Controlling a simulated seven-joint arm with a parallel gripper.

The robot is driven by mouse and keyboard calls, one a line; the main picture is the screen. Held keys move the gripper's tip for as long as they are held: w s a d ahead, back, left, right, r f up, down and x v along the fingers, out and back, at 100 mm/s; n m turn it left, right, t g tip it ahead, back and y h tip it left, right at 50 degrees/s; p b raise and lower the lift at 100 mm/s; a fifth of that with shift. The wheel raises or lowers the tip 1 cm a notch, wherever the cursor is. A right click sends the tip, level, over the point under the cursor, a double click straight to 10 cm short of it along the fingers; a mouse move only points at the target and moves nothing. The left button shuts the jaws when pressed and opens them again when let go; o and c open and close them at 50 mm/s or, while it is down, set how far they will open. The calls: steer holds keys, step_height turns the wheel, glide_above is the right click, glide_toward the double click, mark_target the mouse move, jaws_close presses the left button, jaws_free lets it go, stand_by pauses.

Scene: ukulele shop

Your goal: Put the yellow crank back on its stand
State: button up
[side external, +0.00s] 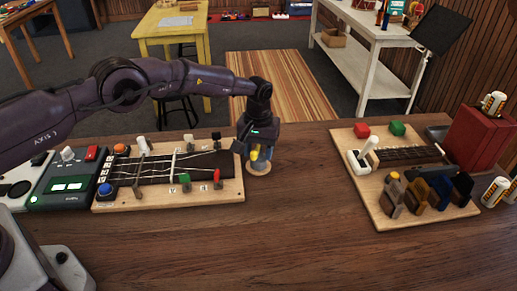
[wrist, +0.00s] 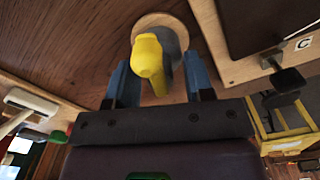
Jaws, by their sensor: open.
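The yellow crank (wrist: 149,62) shows in the wrist view between the two blue fingers of my gripper (wrist: 154,88). Its yellow part stands at a round wooden stand (wrist: 160,20) with a grey part beside it. In the side external view my gripper (side external: 258,152) points down over the round stand (side external: 259,168), just right of the left ukulele board. A bit of the yellow crank (side external: 254,154) shows between the fingers there. My gripper is open, with a finger on each side of the crank. I cannot tell whether the crank is seated on the stand.
A board with strings and several pegs (side external: 185,195) lies close to the left of my gripper. Another board (side external: 395,212) with coloured blocks and clips stands at the right, beside a red box (side external: 476,141). The table between and in front of the boards (side external: 300,215) is clear.

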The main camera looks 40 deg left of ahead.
step_height(320, 180, up, 13)
step_height(320, 180, up, 12)
steer(key=m+t, duration=0.1)
glide_above(258, 146)
steer(key=s+a, duration=0.3)
steer(key=s, duration=0.2)
steer(key=s+a+r+m+t, duration=0.1)
steer(key=s+a+r+t, duration=0.1)
steer(key=s+r, duration=0.65)
steer(key=s+a+f+m+t, duration=0.1)
steer(key=s+a, duration=0.1)
steer(key=s, duration=1)
steer(key=s+a+f+m+t, duration=0.1)
steer(key=s, duration=1)
steer(key=shift+s+a+m+t, duration=0.3)
steer(key=shift+s+a, duration=0.1)
steer(key=shift+c, duration=0.2)
